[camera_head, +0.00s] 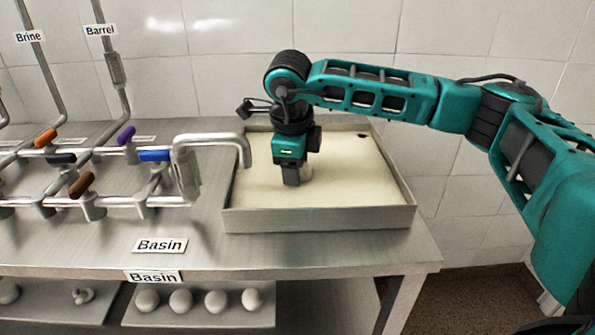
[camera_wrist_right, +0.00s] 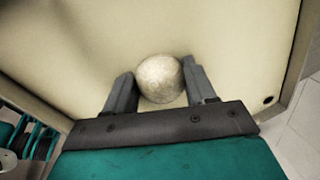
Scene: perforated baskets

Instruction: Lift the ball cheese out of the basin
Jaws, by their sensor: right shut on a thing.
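The ball cheese (camera_wrist_right: 160,78) is a pale, round ball between the two fingers of my right gripper (camera_wrist_right: 160,90) in the right wrist view. The fingers are shut on it from both sides. In the head view the right gripper (camera_head: 292,178) points down inside the basin (camera_head: 320,218), a shallow metal tray with a cream-coloured inside. There the ball cheese (camera_head: 307,173) shows only in part behind the fingers, low in the basin. I cannot tell whether it touches the basin's bottom. My left gripper is not in view.
Pipes with coloured valve handles (camera_head: 155,155) and a grey spout (camera_head: 215,140) stand left of the basin. A "Basin" label (camera_head: 160,245) lies on the metal table (camera_head: 200,232). Several pale balls (camera_head: 181,300) sit on a lower shelf. A tiled wall (camera_head: 350,30) is behind.

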